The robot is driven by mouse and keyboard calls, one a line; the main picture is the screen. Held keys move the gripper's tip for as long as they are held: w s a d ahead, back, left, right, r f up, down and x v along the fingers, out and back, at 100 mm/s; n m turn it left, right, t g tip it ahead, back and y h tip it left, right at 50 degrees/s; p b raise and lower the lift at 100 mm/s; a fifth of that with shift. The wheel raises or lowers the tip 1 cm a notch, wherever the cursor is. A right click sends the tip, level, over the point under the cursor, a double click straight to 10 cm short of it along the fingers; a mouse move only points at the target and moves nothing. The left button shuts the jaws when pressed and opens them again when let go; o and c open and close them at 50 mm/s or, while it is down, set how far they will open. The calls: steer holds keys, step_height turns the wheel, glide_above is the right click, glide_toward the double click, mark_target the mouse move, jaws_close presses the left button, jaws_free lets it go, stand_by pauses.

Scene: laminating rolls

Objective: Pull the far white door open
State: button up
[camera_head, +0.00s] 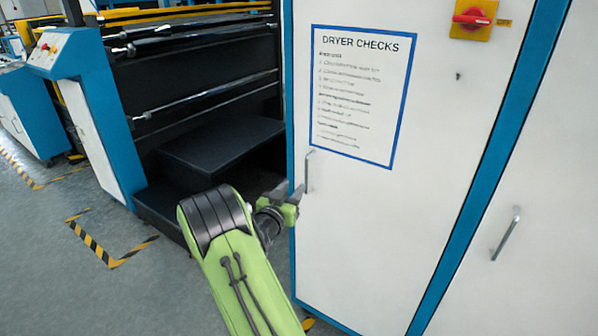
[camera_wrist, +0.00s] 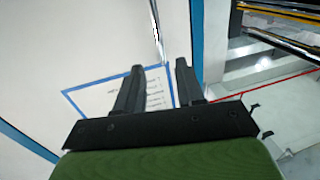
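The far white door (camera_head: 375,235) bears a blue-framed "DRYER CHECKS" sheet (camera_head: 362,95) and looks shut. Its thin vertical metal handle (camera_head: 308,170) is near its left edge. My gripper (camera_head: 294,195) is in front of that edge, just below the handle in the head view. In the wrist view my gripper (camera_wrist: 160,66) is open, with a clear gap between its two dark fingers. The handle (camera_wrist: 156,28) shows beyond the fingertips, roughly in line with the gap, and nothing is between the fingers. I cannot tell whether a finger touches the door.
A second white door (camera_head: 540,220) with its own handle (camera_head: 506,235) is at the right, past a blue post (camera_head: 490,170). A red rotary switch (camera_head: 473,18) is above. Dark machine steps (camera_head: 220,150) and rollers stand at left. Grey floor (camera_head: 60,270) is clear at lower left.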

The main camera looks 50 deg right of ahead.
mark_target(306, 170)
steer(key=p+x, duration=0.1)
steer(key=x, duration=0.8)
steer(key=shift+d, duration=0.15)
steer(key=shift+c, duration=0.5)
jaws_close()
